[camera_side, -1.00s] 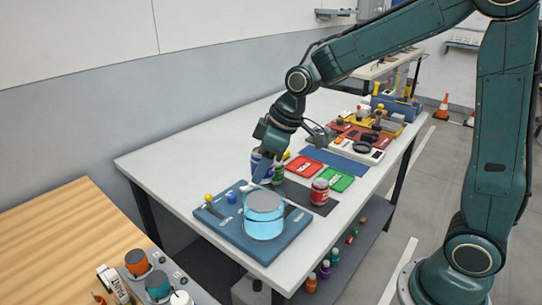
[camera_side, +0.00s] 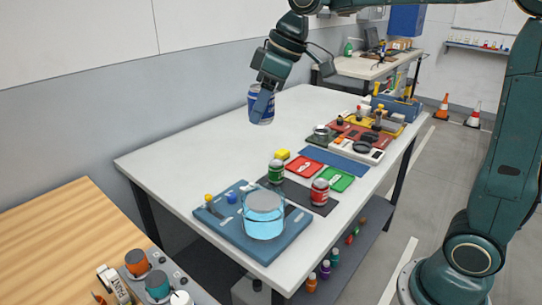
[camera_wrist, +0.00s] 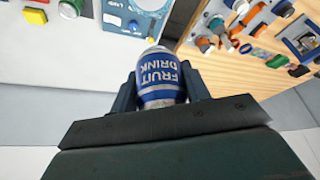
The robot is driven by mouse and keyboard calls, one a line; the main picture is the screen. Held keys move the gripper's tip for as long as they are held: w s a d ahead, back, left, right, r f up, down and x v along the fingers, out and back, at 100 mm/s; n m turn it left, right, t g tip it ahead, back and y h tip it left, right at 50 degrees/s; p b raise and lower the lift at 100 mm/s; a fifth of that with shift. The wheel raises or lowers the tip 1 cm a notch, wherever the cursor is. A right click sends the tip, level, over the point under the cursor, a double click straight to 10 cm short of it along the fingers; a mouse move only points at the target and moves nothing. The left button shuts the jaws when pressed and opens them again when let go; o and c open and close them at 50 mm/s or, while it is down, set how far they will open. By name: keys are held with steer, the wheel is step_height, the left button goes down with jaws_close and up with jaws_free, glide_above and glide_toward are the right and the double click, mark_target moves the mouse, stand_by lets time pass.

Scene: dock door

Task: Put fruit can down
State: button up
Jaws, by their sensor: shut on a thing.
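The fruit can (camera_side: 261,104) is blue and silver, and its label reads "FRUIT DRINK" in the wrist view (camera_wrist: 158,80). My gripper (camera_side: 262,98) is shut on the can, with one finger on each side of it in the wrist view (camera_wrist: 158,92). In the side view the can hangs roughly upright, well above the far left part of the white table (camera_side: 190,155). Part of the can is hidden behind my gripper.
Red (camera_side: 305,167) and green (camera_side: 337,179) pads lie behind. The table's far left is clear.

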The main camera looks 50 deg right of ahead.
stand_by(0.5)
steer(key=shift+w+d+f, duration=0.1)
steer(key=shift+w+d, duration=0.3)
steer(key=shift+d, duration=0.05)
steer(key=w+d+f+m, duration=0.15)
steer(key=w+d, duration=0.25)
steer(key=d, duration=0.4)
steer(key=w+d+f+m, duration=0.1)
steer(key=w+d+f, duration=0.2)
steer(key=d, duration=0.5)
steer(key=m+h, duration=0.1)
steer(key=m, duration=0.1)
glide_above(299, 165)
steer(key=s, duration=0.2)
step_height(299, 165, down, 6)
steer(key=r, duration=0.1)
steer(key=shift+t+h, duration=0.3)
steer(key=shift+d+f, duration=0.1)
steer(key=shift+f, duration=10.15)
steer(key=o, duration=1.2)
steer(key=shift+f, duration=0.1)
